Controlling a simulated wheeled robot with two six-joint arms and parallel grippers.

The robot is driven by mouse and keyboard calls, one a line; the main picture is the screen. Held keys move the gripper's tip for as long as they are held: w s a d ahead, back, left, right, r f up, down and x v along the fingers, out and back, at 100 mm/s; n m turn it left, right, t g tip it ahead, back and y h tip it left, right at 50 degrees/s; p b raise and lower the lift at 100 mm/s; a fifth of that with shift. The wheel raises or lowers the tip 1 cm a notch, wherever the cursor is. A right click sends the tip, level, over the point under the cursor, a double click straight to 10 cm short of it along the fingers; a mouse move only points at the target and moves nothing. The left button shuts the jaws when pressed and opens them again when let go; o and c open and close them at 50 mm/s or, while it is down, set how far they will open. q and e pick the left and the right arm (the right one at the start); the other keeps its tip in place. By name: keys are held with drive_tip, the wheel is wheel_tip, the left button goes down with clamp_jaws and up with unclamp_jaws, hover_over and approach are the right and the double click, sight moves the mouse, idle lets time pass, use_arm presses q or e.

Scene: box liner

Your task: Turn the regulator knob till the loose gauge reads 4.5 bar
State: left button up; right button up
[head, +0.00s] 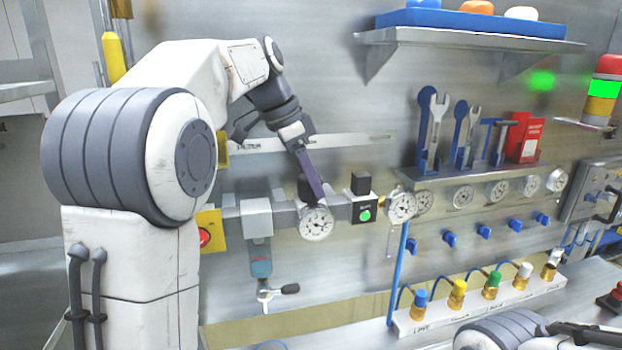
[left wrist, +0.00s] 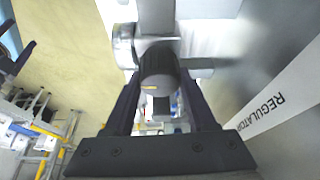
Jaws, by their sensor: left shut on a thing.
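The regulator knob (left wrist: 158,72) is a dark cylinder with a small yellow mark, seen in the left wrist view between my left gripper's fingers. My left gripper (left wrist: 162,100) is shut on it, one dark finger on each side. In the head view my left gripper (head: 316,190) reaches down to the regulator and partly hides the knob (head: 304,188). A white round gauge (head: 316,223) sits just below the knob. Another round gauge (head: 401,205) stands to the right above a blue hose; I cannot tell which is the loose one. The needle readings are too small to read.
Right of the knob is a black box with a green button (head: 365,214). A red button on a yellow plate (head: 205,236) is at left. A tool rack (head: 470,178), a row of gauges and a shelf (head: 480,38) line the wall. A valve lever (head: 278,292) hangs below.

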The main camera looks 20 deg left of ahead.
use_arm(q)
drive_tip(key=n+t+y, duration=0.1)
drive_tip(key=n, duration=0.3)
drive_tip(key=shift+b, duration=0.3)
drive_tip(key=n+y, duration=0.1)
drive_tip(key=n, duration=0.3)
drive_tip(key=shift+r+t+y, duration=0.1)
drive_tip(key=shift+t+y, duration=0.3)
drive_tip(key=n+y+p, duration=0.1)
drive_tip(key=n+y, duration=0.1)
drive_tip(key=n, duration=0.3)
drive_tip(key=shift+a+n+p, duration=0.1)
drive_tip(key=shift+n+p, duration=0.2)
drive_tip(key=shift+n, duration=0.1)
drive_tip(key=n+y, duration=0.1)
drive_tip(key=n, duration=0.1)
drive_tip(key=n+g+y+p, duration=0.1)
drive_tip(key=n, duration=0.2)
drive_tip(key=shift+a+n, duration=0.1)
drive_tip(key=shift+n, duration=0.2)
drive_tip(key=o, duration=1.4)
drive_tip(key=shift+c, duration=0.2)
